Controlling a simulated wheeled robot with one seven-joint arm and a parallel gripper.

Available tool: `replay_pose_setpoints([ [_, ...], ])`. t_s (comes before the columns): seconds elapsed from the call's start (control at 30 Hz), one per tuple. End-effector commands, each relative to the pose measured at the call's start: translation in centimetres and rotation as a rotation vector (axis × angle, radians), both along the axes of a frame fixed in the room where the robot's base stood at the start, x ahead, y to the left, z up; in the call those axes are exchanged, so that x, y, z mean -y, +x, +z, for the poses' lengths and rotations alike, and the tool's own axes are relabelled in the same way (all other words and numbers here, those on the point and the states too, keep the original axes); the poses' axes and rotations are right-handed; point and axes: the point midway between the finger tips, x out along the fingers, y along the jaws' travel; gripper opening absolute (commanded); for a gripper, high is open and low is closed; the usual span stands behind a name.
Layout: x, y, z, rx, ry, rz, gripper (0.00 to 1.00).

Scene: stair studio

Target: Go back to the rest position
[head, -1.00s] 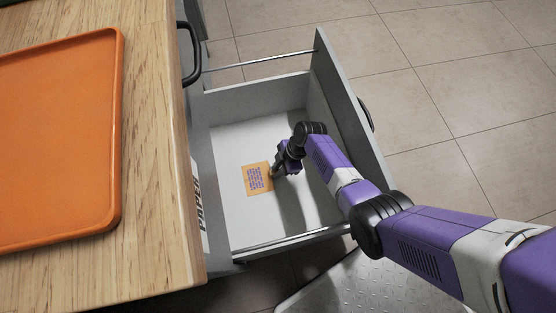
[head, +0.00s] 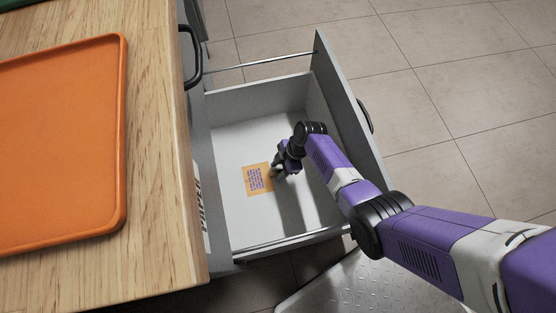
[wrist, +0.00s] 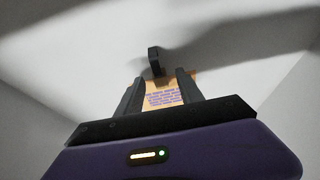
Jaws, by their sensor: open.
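My gripper (head: 277,174) is inside the open drawer (head: 235,215), low over its white floor, at the right edge of an orange card with purple print (head: 255,179). In the wrist view my gripper (wrist: 159,85) has its fingers apart, with the card (wrist: 166,97) showing between and behind them. A small dark upright piece (wrist: 154,61) shows just beyond the fingers; I cannot tell what it is. The card appears to lie flat on the drawer floor. Whether the fingertips touch the floor is not clear.
The drawer's front panel (head: 349,110) and side rails stand around my arm. A wooden counter (head: 155,150) with an orange tray (head: 60,140) is at the left. A metal plate (head: 350,285) lies below my arm. Tiled floor (head: 450,80) beyond the drawer is clear.

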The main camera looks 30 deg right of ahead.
Motion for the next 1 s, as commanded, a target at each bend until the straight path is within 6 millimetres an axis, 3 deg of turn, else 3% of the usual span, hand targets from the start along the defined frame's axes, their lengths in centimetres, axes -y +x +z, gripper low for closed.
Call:
replay_pose_setpoints([
  [1.0, 0.0, 0.0, 6.8, 0.0, 0.0, 0.0, 0.44],
])
